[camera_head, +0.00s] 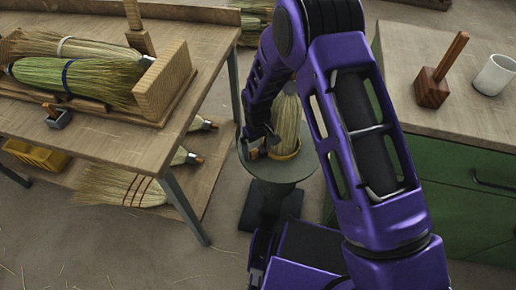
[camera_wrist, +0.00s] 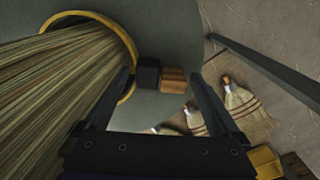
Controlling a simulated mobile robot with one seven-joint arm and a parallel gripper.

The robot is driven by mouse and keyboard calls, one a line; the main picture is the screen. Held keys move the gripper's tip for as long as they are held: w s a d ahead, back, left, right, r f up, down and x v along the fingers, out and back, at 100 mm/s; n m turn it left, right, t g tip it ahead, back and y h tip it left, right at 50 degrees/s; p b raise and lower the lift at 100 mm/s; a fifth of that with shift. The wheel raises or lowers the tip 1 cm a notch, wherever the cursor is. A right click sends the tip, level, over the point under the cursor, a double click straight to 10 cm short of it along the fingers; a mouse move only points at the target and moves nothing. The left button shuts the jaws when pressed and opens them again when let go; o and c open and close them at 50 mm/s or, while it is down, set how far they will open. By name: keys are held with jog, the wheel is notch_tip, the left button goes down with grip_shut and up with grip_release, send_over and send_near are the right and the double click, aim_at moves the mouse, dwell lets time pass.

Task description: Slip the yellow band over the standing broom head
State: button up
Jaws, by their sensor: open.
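The broom head (camera_head: 287,118) stands bristly and tan on a round grey-green pedestal (camera_head: 262,185), partly hidden by my arm. The yellow band (camera_head: 287,155) is around the broom head low down, near the pedestal top. In the wrist view the band (camera_wrist: 131,45) curves around the bristles (camera_wrist: 50,85) at the upper left, with a gap between it and the bristles on the right. My gripper (camera_head: 257,146) is beside the broom's left side, low by the pedestal. In the wrist view its fingers (camera_wrist: 165,82) are apart, with the left fingertip close to the band; contact is unclear.
A small black-and-wood block (camera_wrist: 160,76) shows beyond the fingers. A wooden table (camera_head: 110,135) with a broom tray stands left, with more brooms (camera_head: 120,185) on its lower shelf. A green cabinet (camera_head: 465,175) with a wooden tool (camera_head: 432,88) and a white cup (camera_head: 495,74) stands right.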

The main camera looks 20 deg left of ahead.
jog(key=shift+r, duration=0.1)
notch_tip(320, 180, up, 17)
jog(key=p, duration=0.2)
jog(key=shift+p, duration=0.3)
jog(key=shift+r, duration=0.15)
